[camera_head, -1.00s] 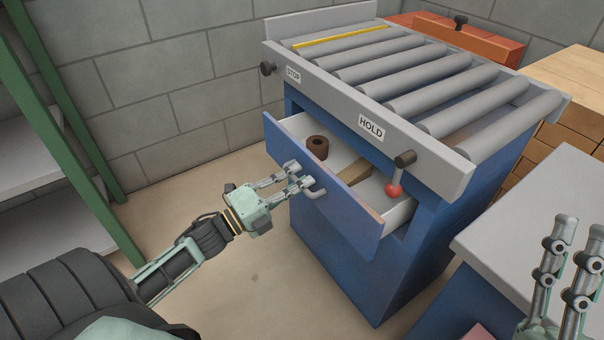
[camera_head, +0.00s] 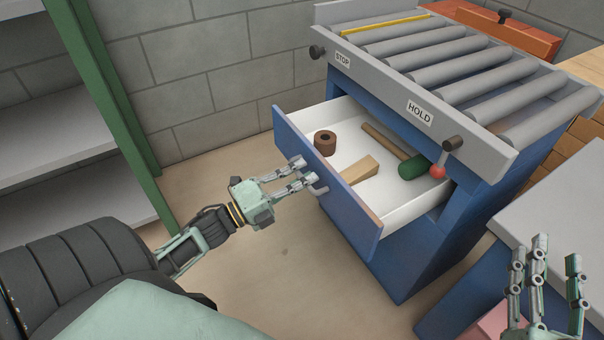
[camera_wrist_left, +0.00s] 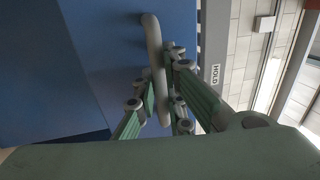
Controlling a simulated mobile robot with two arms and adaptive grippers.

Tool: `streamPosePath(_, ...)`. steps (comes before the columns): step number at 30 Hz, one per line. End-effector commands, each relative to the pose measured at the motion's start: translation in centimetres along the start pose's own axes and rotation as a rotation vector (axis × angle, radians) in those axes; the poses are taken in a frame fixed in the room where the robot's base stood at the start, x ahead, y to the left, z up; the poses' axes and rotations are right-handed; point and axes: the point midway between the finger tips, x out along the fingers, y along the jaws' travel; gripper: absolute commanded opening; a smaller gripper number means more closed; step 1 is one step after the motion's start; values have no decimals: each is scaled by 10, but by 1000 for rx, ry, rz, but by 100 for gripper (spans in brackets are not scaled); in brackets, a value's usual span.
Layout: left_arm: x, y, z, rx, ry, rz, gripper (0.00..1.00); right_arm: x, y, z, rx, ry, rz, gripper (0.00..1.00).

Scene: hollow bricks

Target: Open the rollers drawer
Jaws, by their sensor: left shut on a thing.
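The blue rollers drawer (camera_head: 330,196) stands well out of the blue roller table (camera_head: 410,245) in the head view. Inside its white tray lie a brown ring (camera_head: 325,143), a wooden wedge (camera_head: 360,170) and a green-headed mallet (camera_head: 413,167). My left gripper (camera_head: 302,176) is shut on the grey drawer handle (camera_head: 319,190) at the drawer front. The left wrist view shows the handle (camera_wrist_left: 154,60) running between the fingers (camera_wrist_left: 165,95). My right gripper (camera_head: 545,290) is at the lower right, fingers pointing up and apart, with nothing between them.
A green-posted shelf (camera_head: 115,110) stands at left. A grey-topped bench (camera_head: 555,215) is at right. The floor (camera_head: 290,265) before the drawer is clear.

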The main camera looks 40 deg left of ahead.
Motion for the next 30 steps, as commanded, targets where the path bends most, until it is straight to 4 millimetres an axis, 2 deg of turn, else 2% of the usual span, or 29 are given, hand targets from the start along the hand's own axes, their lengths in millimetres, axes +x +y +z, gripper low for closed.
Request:
streamPosePath(2, 0, 1, 0, -1, 0, 3, 0, 0, 0, 0, 0, 0, 0, 40)
streamPosePath(3, 0, 1, 0, 0, 0, 3, 10, 0, 0, 0, 0, 1, 0, 40)
streamPosePath(6, 0, 1, 0, 0, 0, 3, 19, 0, 0, 0, 0, 1, 0, 40)
streamPosePath(17, -4, 1, 0, 0, -1, 2, 19, 0, 0, 0, 0, 2, -1, 40)
streamPosePath(23, -34, 2, 0, -2, -2, 5, 19, 0, 0, 0, 0, 2, -1, 40)
streamPosePath(30, -86, 2, 0, -1, -3, 6, 19, 0, 0, 0, 0, 2, -1, 40)
